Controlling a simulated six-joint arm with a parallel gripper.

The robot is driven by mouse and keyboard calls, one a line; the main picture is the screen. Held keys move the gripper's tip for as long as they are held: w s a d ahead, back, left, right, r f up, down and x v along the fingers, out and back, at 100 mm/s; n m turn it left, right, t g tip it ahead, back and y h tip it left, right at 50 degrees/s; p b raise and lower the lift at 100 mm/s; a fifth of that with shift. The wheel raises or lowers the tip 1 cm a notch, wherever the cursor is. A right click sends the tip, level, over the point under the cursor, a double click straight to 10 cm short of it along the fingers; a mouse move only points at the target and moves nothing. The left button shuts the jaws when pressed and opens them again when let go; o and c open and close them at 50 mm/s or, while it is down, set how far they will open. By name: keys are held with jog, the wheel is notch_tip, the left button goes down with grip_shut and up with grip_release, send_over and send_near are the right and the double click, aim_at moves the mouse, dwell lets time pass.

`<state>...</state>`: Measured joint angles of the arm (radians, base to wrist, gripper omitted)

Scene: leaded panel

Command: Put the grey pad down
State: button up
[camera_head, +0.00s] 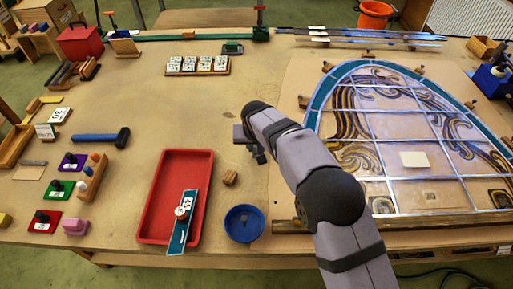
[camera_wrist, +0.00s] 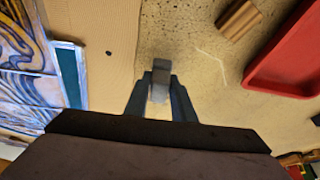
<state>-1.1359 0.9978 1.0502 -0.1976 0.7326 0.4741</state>
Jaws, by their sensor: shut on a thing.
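My gripper (camera_wrist: 161,92) is shut on a small grey pad (camera_wrist: 161,70), which sticks out between the two fingertips in the wrist view. In the head view my gripper (camera_head: 257,155) hangs over the bare table, left of the leaded panel (camera_head: 385,100) and right of the red tray. The pad cannot be made out clearly there, as my arm covers much of that spot. I cannot tell whether the pad touches the table.
The red tray (camera_head: 150,200) holds a teal strip (camera_head: 178,240). A small wooden block (camera_head: 230,178) and a blue bowl (camera_head: 244,222) stand between tray and panel. A rack of white tiles (camera_head: 197,66) is farther back. Bare table lies around my gripper.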

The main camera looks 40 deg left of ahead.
jog(key=shift+f, duration=1)
jog(key=shift+f, duration=0.15)
jog(key=o, duration=1)
jog(key=shift+c, duration=0.2)
jog(key=shift+r, duration=0.3)
jog(key=b+v, duration=0.3)
jog(key=v, duration=0.8)
jog(key=shift+s+r, duration=0.15)
jog(key=shift+r, duration=0.2)
jog(key=shift+d, duration=0.2)
